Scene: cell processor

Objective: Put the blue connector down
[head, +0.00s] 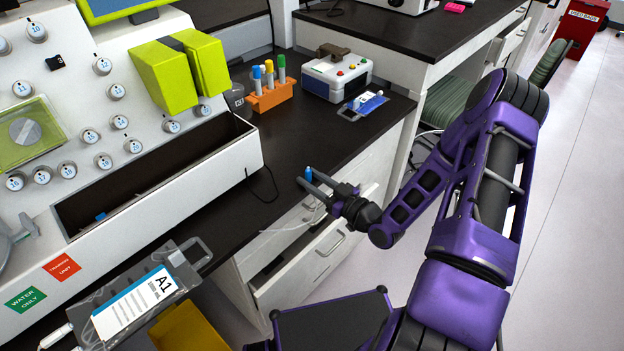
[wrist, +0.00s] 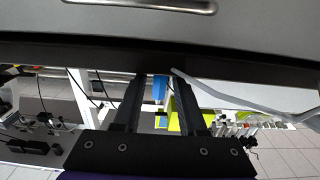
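The blue connector (head: 308,173) is between the fingertips of my gripper (head: 312,182), in the air by the front edge of the dark counter (head: 312,135). In the wrist view the blue connector (wrist: 159,88) shows as a small blue piece between the two black fingers of my gripper (wrist: 159,80). The fingers close in on it from both sides, and their exact contact is hard to see. A thin pale cable (head: 287,230) hangs below the gripper, and a pale cable (wrist: 215,92) also shows beside the fingers in the wrist view.
A white processor (head: 160,190) with an open trough stands at left. An orange rack (head: 270,97) with tubes, a white box (head: 337,76) and a small blue-and-white item (head: 367,103) stand at the back of the counter. Drawers (head: 315,255) lie below; bare counter lies between.

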